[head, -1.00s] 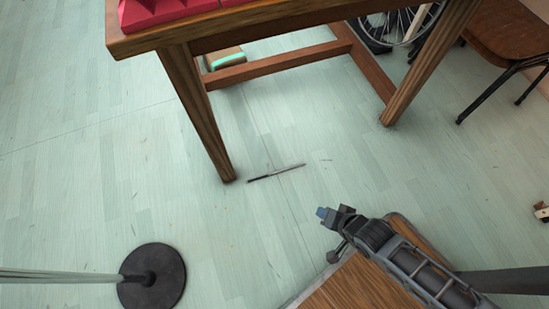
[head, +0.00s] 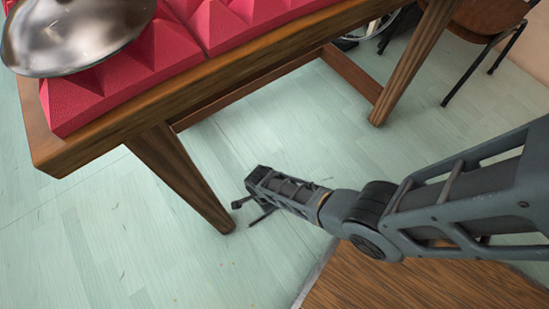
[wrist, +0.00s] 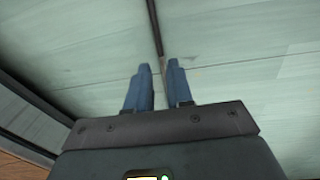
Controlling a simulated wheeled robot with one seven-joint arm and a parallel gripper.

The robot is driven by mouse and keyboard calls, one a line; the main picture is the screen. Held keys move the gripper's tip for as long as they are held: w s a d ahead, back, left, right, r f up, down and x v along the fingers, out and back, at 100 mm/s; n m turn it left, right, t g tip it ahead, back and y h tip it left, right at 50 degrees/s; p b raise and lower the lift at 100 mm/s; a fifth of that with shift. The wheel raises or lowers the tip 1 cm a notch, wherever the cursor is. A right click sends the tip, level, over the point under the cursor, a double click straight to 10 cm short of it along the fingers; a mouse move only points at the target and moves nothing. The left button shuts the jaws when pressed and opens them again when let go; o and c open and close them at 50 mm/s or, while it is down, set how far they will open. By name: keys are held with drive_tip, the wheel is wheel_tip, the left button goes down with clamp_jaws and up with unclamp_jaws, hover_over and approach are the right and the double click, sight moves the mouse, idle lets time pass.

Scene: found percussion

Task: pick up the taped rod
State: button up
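The taped rod (wrist: 155,27) shows in the wrist view as a thin dark strip on the floor, running from the top edge down toward the gap between my fingertips. My gripper (head: 250,211) reaches down close to the floor beside that leg. In the wrist view its two blue fingers (wrist: 158,68) are apart, with nothing visibly held between them.
A wooden table (head: 105,130) stands over the area, its front leg (head: 182,178) just left of my gripper. Pink foam (head: 215,30) and a metal bowl-like object (head: 75,35) rest on it. A chair (head: 485,25) stands at the right back. Open floor lies left.

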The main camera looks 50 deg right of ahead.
drive_tip(key=shift+s+a+f+b, duration=0.1)
drive_tip(key=shift+f+b, duration=1)
drive_tip(key=shift+f, duration=0.4)
drive_tip(key=shift+s+f+b, duration=0.1)
drive_tip(key=shift+f+b, duration=0.95)
drive_tip(key=shift+f, duration=0.45)
clamp_jaws()
